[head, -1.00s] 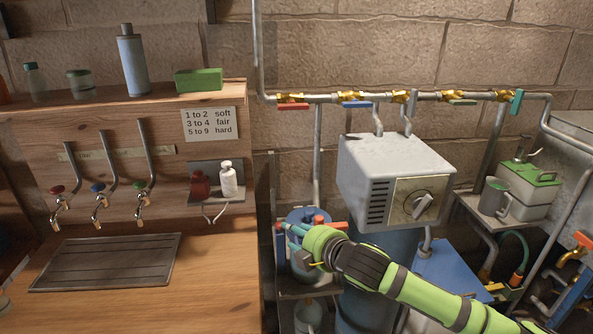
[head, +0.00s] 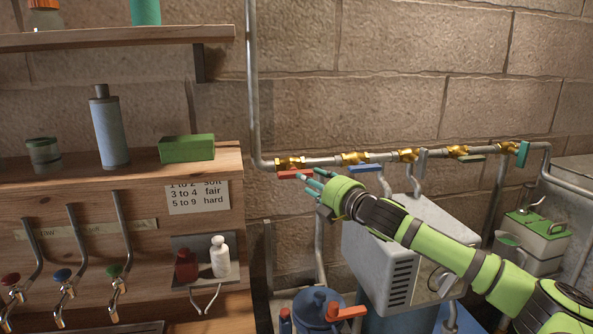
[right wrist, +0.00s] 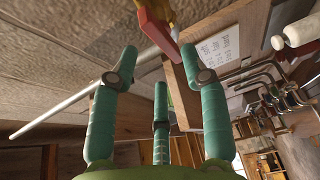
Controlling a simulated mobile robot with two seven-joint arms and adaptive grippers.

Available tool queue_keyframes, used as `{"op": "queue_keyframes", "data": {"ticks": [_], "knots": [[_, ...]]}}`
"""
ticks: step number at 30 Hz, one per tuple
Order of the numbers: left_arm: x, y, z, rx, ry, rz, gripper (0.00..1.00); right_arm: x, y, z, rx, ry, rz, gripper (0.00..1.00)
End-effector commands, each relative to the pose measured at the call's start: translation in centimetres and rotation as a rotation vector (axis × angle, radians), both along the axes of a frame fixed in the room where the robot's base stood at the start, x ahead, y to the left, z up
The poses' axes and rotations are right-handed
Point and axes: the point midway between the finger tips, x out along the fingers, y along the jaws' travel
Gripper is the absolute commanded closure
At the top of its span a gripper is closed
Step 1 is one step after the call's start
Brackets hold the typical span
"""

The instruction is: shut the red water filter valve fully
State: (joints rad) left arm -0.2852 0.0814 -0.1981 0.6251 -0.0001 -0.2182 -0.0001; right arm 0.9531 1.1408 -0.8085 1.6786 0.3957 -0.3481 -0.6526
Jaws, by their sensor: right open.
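The red valve handle (head: 295,174) sits on a brass valve body (head: 288,162) at the left end of the wall pipe. The handle lies along the pipe. My right gripper (head: 315,182) is open and empty, just below and right of the handle, its teal fingers pointing left. In the right wrist view the red handle (right wrist: 157,27) is at the top, just beyond and between the tips of the open right gripper (right wrist: 160,60). I cannot tell whether a finger touches it. My left gripper is not in view.
A blue handle (head: 366,167) sits close to the right on the same pipe (head: 325,161), with grey, green and teal handles beyond. A grey box (head: 400,255) stands under my right arm. An orange-red handle (head: 346,313) is low on a blue vessel. A wooden shelf unit stands left.

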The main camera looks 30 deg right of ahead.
Motion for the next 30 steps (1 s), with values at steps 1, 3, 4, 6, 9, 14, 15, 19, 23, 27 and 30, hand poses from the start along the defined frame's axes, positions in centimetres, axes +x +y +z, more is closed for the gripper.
{"op": "queue_keyframes", "data": {"ticks": [1, 3, 4, 6, 9, 14, 15, 19, 23, 27, 30], "knots": [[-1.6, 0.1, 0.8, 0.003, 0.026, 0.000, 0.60, 0.9, 0.2, 0.5, 0.004, 0.000, 0.002, 0.54], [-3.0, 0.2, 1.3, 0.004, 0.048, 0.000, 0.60, 1.9, 0.4, 0.5, 0.004, 0.000, 0.001, 0.54], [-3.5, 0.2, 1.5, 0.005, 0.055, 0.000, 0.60, 2.3, 0.5, 0.5, 0.004, 0.001, 0.001, 0.54], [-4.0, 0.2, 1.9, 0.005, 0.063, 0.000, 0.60, 3.2, 0.5, 0.4, 0.002, 0.000, 0.001, 0.54], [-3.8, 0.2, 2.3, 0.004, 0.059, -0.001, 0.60, 4.1, 0.7, 0.3, 0.002, 0.000, 0.001, 0.54], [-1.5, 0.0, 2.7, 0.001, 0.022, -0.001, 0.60, 4.8, 0.7, 0.1, 0.000, 0.001, 0.001, 0.54], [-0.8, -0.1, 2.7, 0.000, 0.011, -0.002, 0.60, 4.9, 0.8, 0.0, -0.001, 0.001, 0.001, 0.54], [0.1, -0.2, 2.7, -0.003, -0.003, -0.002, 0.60, 4.9, 0.8, 0.0, -0.001, 0.001, 0.001, 0.54], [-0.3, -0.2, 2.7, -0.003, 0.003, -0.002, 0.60, 4.9, 0.8, 0.0, 0.000, 0.000, 0.001, 0.66], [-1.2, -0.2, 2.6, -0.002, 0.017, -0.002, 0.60, 4.9, 0.8, 0.0, 0.000, 0.001, 0.001, 1.00], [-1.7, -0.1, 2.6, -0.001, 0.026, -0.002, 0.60, 4.8, 0.8, 0.0, 0.000, 0.001, 0.001, 1.00]]}}
